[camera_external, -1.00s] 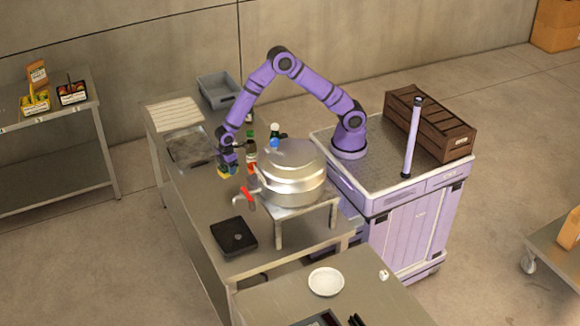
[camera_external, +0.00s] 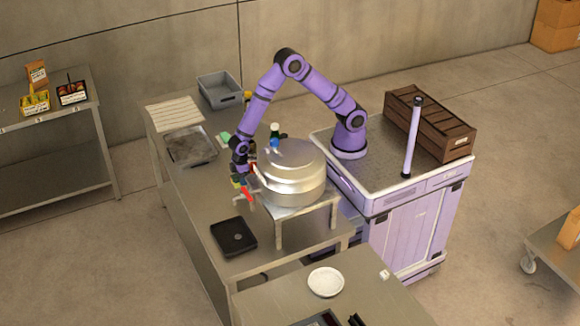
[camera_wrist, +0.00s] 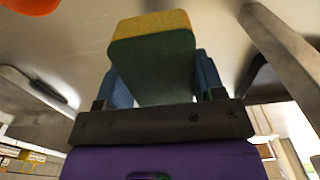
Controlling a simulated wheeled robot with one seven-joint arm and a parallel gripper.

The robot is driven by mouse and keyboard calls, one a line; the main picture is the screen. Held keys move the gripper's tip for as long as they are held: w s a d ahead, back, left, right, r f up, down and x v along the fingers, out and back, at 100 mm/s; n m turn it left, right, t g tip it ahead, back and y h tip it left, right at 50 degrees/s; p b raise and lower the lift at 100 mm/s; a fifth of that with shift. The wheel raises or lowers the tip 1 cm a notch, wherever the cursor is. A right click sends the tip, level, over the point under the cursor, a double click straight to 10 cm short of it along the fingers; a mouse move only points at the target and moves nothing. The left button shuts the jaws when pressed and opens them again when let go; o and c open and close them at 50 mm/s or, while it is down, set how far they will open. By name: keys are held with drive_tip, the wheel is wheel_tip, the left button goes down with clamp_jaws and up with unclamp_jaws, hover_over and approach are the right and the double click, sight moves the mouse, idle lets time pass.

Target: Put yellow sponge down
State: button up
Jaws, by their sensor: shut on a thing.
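The yellow sponge (camera_wrist: 152,24) has a yellow layer and a dark green layer. It fills the space between the blue fingers of my gripper (camera_wrist: 163,80) in the wrist view. In the external view my gripper (camera_external: 238,180) is small, pointing down above the steel table (camera_external: 195,205), left of the large metal pot. The sponge is partly hidden there, and I cannot tell its exact height above the table.
A black tray (camera_external: 233,236) lies nearer the front.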

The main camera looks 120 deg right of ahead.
wheel_tip(320, 180, up, 21)
drive_tip(key=s+d, duration=0.3)
drive_tip(key=d, duration=0.6)
drive_tip(key=s+d, duration=0.3)
drive_tip(key=d, duration=0.6)
drive_tip(key=s+d, duration=0.4)
drive_tip(key=d, duration=0.6)
drive_tip(key=f, duration=2.7)
drive_tip(key=shift+w+a+f, duration=0.1)
drive_tip(key=shift+a+f, duration=0.1)
drive_tip(key=shift+f, duration=0.2)
drive_tip(key=o, duration=0.9)
drive_tip(key=shift+f, duration=0.1)
